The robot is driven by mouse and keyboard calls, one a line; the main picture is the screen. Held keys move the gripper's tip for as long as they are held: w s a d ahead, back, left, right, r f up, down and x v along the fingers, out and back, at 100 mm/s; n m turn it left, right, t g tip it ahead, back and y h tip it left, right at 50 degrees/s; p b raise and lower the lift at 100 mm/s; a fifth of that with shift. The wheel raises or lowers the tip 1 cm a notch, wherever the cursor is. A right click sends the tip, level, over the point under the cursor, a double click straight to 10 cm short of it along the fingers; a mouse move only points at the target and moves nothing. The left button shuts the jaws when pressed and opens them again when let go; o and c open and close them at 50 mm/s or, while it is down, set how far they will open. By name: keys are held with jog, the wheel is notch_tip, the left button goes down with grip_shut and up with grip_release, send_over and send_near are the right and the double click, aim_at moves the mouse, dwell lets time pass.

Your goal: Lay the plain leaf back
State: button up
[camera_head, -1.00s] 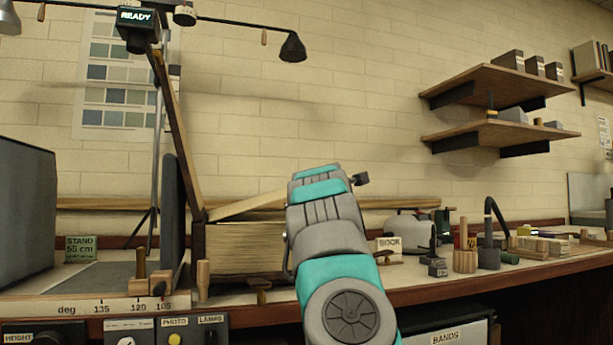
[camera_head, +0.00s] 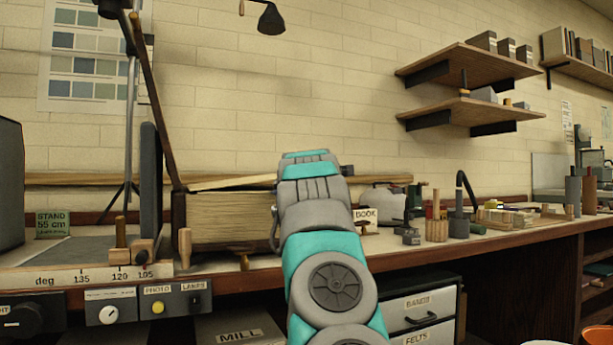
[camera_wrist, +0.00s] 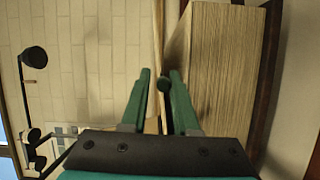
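The book (camera_head: 235,217) lies on the bench, a thick cream page block with a dark cover (camera_head: 146,80) standing steeply at its left. A pale leaf (camera_head: 225,183) rises at a shallow angle from the block's left end towards my arm. In the wrist view, turned sideways, the page block (camera_wrist: 225,60) is at right and the leaf seems to be the thin tan strip (camera_wrist: 157,35). My gripper (camera_wrist: 161,78) has green fingers apart, with the strip running behind or between them and a dark round piece near the right finger. My arm hides the gripper in the head view.
A grey upright panel (camera_head: 151,190) and pegs stand left of the book. A BOOK sign (camera_head: 366,216), grey kettle-like object (camera_head: 385,202) and several tools line the bench at right. A lamp (camera_head: 271,18) hangs above. The wall side above the book is open.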

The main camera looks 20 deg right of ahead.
jog(key=shift+o, duration=1.4)
jog(key=shift+s+a, duration=0.1)
jog(key=shift+s, duration=0.05)
jog(key=b+v, duration=0.1)
jog(key=v, duration=0.6)
jog(key=shift+s, duration=0.2)
jog(key=shift+a, duration=0.1)
